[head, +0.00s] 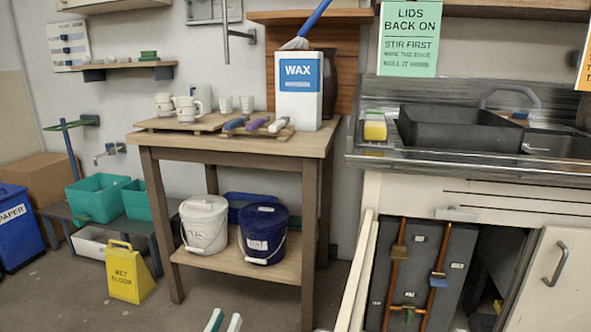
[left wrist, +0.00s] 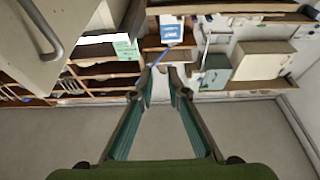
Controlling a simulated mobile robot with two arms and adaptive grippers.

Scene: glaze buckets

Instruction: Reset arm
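My left gripper (head: 225,321) shows only by its two fingertips, one teal and one pale, at the bottom edge of the head view. The tips are apart with floor between them. In the left wrist view both long teal-lined fingers of the left gripper (left wrist: 160,88) are spread, with only bare floor and background between them. It holds nothing and touches nothing that I can see. It is in front of the wooden table (head: 232,257) and lower than its shelf in the picture. My right gripper is in neither view.
A white bucket (head: 204,226) and a dark blue bucket (head: 262,236), both lidded, stand on the table's lower shelf. A yellow wet-floor sign (head: 130,272) stands at left. The sink cabinet (head: 480,195) is at right, with an open bay. Floor in front is clear.

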